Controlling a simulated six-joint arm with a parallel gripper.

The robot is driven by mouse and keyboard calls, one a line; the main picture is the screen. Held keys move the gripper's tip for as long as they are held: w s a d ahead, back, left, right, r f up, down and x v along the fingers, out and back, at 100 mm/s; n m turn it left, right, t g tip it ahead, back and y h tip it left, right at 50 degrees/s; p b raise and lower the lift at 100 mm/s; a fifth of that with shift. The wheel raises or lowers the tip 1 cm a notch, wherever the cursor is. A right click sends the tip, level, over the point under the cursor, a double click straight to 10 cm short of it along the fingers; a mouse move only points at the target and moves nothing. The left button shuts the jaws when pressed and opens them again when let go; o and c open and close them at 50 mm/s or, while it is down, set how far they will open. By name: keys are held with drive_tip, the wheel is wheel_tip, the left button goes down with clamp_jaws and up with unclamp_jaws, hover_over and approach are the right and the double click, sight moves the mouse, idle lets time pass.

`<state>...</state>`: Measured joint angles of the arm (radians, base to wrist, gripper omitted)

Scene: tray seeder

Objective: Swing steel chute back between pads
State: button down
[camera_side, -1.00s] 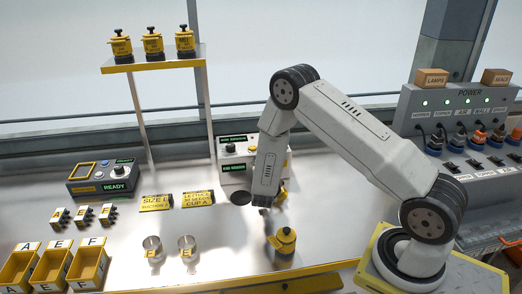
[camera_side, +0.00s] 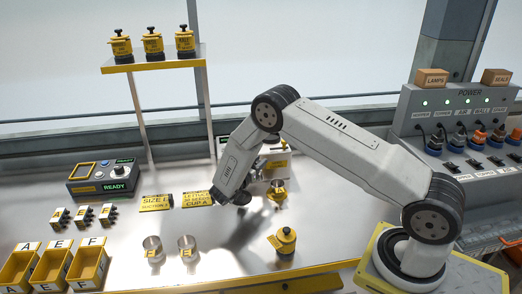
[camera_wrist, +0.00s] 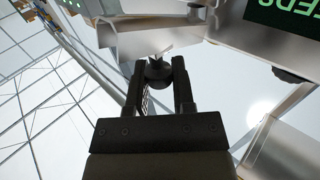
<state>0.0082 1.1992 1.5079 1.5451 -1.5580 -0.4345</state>
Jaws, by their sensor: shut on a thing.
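In the wrist view my gripper (camera_wrist: 158,68) is shut on a dark round knob (camera_wrist: 158,73), with one finger on each side of it. The bare-metal steel chute (camera_wrist: 150,40) shows just beyond the knob, across the top of the picture. In the side view my gripper (camera_side: 243,197) is low over the table, left of the yellow hopper (camera_side: 278,191). The chute is small and partly hidden by my arm there. I cannot make out for certain which parts are the pads.
The seeder's green display (camera_wrist: 286,12) is at the wrist view's top right. A yellow-topped canister (camera_side: 284,241) stands in front of the machine. Two metal cups (camera_side: 152,247) stand left of it. Sign plates (camera_side: 156,203) lie further left. The table's front middle is open.

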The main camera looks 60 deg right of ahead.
idle(0.5)
drive_tip(key=shift+c, duration=2.3)
unclamp_jaws()
drive_tip(key=shift+a, duration=0.1)
drive_tip(key=a, duration=0.7)
drive_tip(key=shift+a, duration=0.35)
drive_tip(key=shift+w+r, duration=0.1)
